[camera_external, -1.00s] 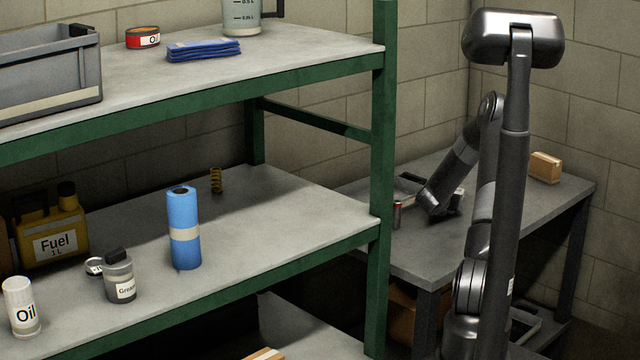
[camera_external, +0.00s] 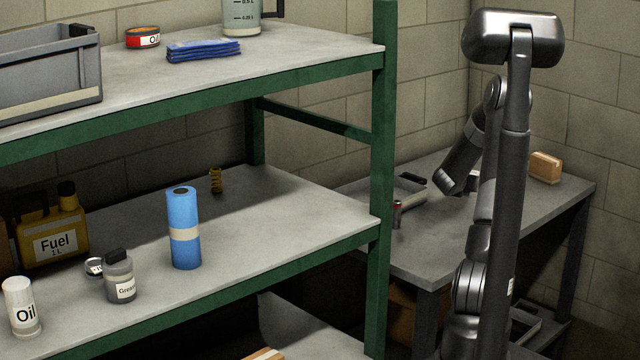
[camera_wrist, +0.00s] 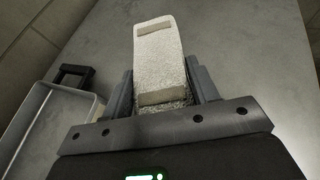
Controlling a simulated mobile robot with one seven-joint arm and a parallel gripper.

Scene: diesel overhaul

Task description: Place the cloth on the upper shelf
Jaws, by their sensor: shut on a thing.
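A folded blue cloth (camera_external: 204,50) lies flat on the upper shelf (camera_external: 300,62) of the green-framed rack. In the external view my arm is over the side table (camera_external: 430,245), right of the rack. The gripper's fingers and the held thing are mostly hidden there.
A grey bin (camera_external: 50,75), red-labelled tin (camera_external: 142,38) and measuring jug (camera_external: 242,15) stand on the upper shelf. A blue roll (camera_external: 183,230) stands on the lower shelf. A green post (camera_external: 383,150) separates rack and table. A tray (camera_wrist: 70,105) lies beside my gripper.

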